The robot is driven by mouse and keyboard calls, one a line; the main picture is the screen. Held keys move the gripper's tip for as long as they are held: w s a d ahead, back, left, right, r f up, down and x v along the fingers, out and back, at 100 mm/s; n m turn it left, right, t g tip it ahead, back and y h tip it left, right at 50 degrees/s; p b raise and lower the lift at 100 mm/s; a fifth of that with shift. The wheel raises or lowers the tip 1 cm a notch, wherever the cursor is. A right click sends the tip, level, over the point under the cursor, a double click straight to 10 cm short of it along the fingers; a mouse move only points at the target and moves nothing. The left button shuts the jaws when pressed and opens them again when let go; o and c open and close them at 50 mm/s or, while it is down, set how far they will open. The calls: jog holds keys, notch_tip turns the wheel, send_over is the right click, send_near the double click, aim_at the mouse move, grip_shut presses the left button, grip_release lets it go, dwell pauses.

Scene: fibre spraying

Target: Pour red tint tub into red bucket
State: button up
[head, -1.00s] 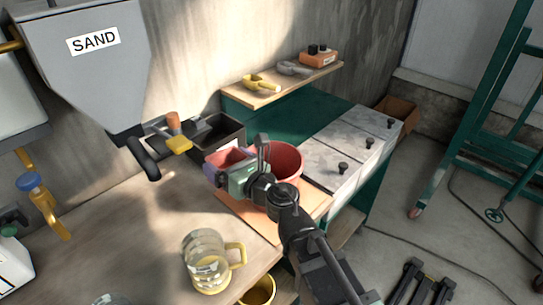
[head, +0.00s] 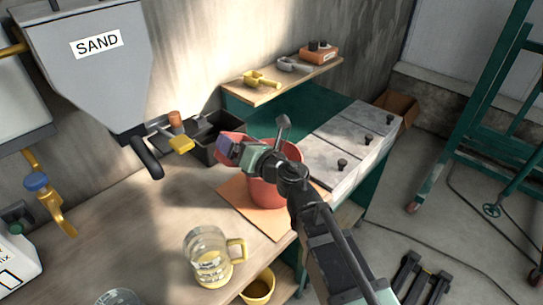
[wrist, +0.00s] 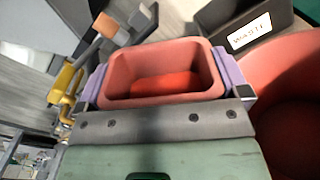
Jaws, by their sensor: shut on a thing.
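The red tint tub (wrist: 160,101) is a small rectangular tub, held between the purple fingers of my gripper (wrist: 165,82). In the wrist view its opening faces the camera, with bright red tint (wrist: 165,86) at the bottom. In the head view my gripper (head: 226,149) is shut on the tub, at the upper left of the red bucket (head: 268,194). The bucket stands on an orange board at the bench edge; my wrist hides much of its rim. In the wrist view the bucket (wrist: 296,112) is at the right, its inside partly visible.
A black waste bin (wrist: 238,24) is behind the tub. A clear mug with a yellow handle (head: 208,258) stands on the bench, and a yellow bucket (head: 258,288) is below its edge. A grey sand hopper (head: 85,75) hangs at left. A shelf with scoops (head: 262,79) is behind.

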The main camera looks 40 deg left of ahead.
jog(key=shift+w+r+m, duration=0.2)
jog(key=shift+w+m, duration=0.2)
jog(key=shift+w, duration=0.05)
jog(key=shift+w+d+f+m+b, duration=0.15)
jog(key=shift+w+f+m+b, duration=0.25)
jog(key=shift+m, duration=0.5)
dwell(0.3)
jog(key=shift+w+r+m+p, duration=0.15)
jog(key=shift+r+m+p, duration=0.25)
jog(key=shift+m, duration=0.4)
dwell(0.3)
jog(key=shift+w+f+m+b, duration=0.2)
jog(key=shift+f+m+b, duration=0.35)
jog(key=shift+m, duration=0.35)
jog(key=shift+w+r+m+p, duration=0.25)
jog(key=shift+m+p, duration=0.1)
jog(key=shift+m, duration=0.45)
dwell(0.5)
jog(key=shift+w+d+f+m+b, duration=0.1)
jog(key=shift+w+f+m+b, duration=0.2)
jog(key=shift+w+m, duration=0.2)
jog(key=shift+w+d+f+m+b, duration=0.1)
jog(key=shift+w+f+m+b, duration=0.25)
jog(key=shift+w, duration=0.2)
